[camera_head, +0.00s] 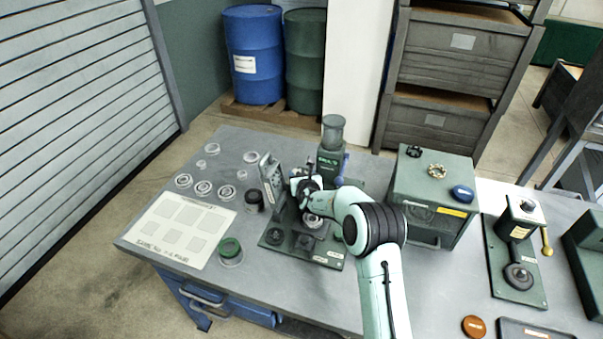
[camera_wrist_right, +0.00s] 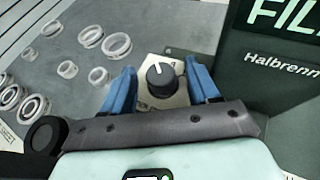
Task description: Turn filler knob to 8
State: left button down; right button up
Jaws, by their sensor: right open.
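The filler knob (camera_wrist_right: 160,78) is a round black knob with a white pointer mark, on a light metal plate. Its pointer aims up and slightly left in the right wrist view; no scale numbers are readable. My right gripper (camera_wrist_right: 161,80) is open, with one blue finger on each side of the knob and gaps showing on both sides. In the head view my right gripper (camera_head: 302,186) is beside the green filler (camera_head: 329,161), and the arm and gripper hide the knob there. The filler's lettering (camera_wrist_right: 284,58) shows at the right of the wrist view. My left gripper is out of view.
Several clear rings lie at the table's left, near a white sheet (camera_head: 178,230). A dark upright plate (camera_head: 271,180) and a base with fixtures (camera_head: 275,238) stand close to my gripper. A green box (camera_head: 433,196) stands to the right.

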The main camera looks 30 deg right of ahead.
jog(key=shift+f, duration=0.1)
jog(key=c, duration=1.1)
jog(key=shift+o, duration=0.3)
jog(key=shift+a, duration=0.1)
jog(key=shift+m+h, duration=0.3)
jog(key=shift+h, duration=0.1)
jog(key=shift+a+m+g+h, duration=0.1)
jog(key=shift+m+g+h, duration=0.2)
jog(key=shift+m+g, duration=0.1)
